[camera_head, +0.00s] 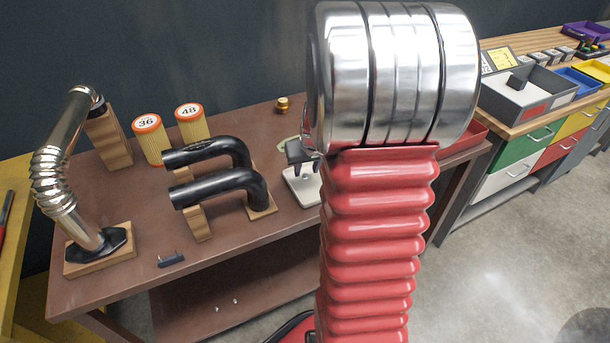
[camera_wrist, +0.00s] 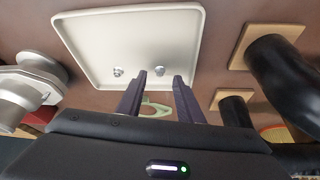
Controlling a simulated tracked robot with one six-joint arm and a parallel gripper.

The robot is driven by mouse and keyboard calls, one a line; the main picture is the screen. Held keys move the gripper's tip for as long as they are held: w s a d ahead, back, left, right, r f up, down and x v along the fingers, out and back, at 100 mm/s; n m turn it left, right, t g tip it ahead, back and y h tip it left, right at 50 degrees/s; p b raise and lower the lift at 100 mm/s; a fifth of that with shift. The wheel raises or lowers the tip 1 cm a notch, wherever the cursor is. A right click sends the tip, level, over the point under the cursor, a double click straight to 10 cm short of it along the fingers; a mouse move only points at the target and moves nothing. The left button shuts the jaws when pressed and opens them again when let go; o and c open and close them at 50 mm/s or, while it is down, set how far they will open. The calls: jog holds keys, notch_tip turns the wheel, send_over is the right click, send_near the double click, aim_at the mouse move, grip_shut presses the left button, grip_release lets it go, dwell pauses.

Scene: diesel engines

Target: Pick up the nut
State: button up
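Two small metallic pieces that look like nuts lie in a white tray: one nut (camera_wrist: 160,70) and another nut (camera_wrist: 118,72) to its left, both near the tray's lower edge in the wrist view. The white tray (camera_wrist: 130,32) sits on the brown table and shows in the head view too (camera_head: 306,192). My gripper (camera_wrist: 158,76) is open and empty, its two dark fingers pointing toward the tray. The right nut appears in the gap between the fingertips; the left nut is just outside the left finger. I cannot tell the height of the fingertips above the tray.
Black curved pipes (camera_head: 220,188) on wooden blocks stand left of the tray. Orange-and-white filters (camera_head: 149,138) and a metal flex pipe (camera_head: 62,170) are farther left. A small brass part (camera_head: 282,104) is at the back. My arm hides the table's right part in the head view.

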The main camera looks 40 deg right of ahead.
aim_at(305, 175)
jog(key=shift+x, duration=1.2)
grip_shut()
